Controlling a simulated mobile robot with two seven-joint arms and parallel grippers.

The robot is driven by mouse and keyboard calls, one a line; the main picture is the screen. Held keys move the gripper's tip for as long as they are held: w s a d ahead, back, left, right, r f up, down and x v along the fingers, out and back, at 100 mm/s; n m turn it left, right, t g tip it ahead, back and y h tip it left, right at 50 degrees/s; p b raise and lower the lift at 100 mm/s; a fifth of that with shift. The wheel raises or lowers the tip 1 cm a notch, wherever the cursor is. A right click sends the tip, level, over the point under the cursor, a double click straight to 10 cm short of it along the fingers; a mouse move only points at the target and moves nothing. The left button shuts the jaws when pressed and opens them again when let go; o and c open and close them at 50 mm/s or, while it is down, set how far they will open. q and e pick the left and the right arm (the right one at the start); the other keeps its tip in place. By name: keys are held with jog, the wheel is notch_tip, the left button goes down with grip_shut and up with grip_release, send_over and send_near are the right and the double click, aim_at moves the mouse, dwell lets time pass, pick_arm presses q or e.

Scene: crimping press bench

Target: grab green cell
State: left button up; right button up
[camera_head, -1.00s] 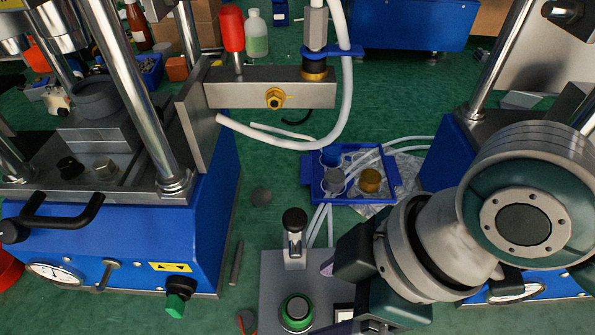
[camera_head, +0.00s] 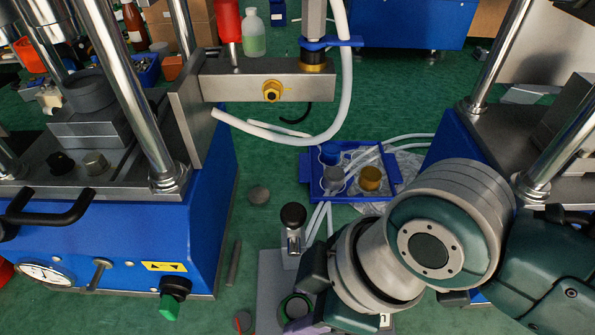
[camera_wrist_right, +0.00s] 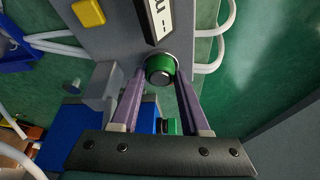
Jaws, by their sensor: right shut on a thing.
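The green cell (camera_wrist_right: 160,68) is a short green cylinder with a silver end. In the right wrist view it sits between the tips of my right gripper's purple fingers (camera_wrist_right: 161,76), which are shut on it. In the head view my right gripper (camera_head: 304,325) is low at the bottom centre, over the grey bench device (camera_head: 268,285), and the cell cannot be made out clearly there. A green-rimmed round with a dark centre (camera_head: 295,308) shows on that device beside the gripper. My left gripper is not in view.
A blue press (camera_head: 120,240) stands at the left, with a green knob (camera_head: 169,306). A blue tray (camera_head: 310,178) with small cylinders and white tubes lies behind the device. A black-knobbed lever (camera_head: 293,216) rises close to my right gripper.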

grip_shut()
dwell(0.3)
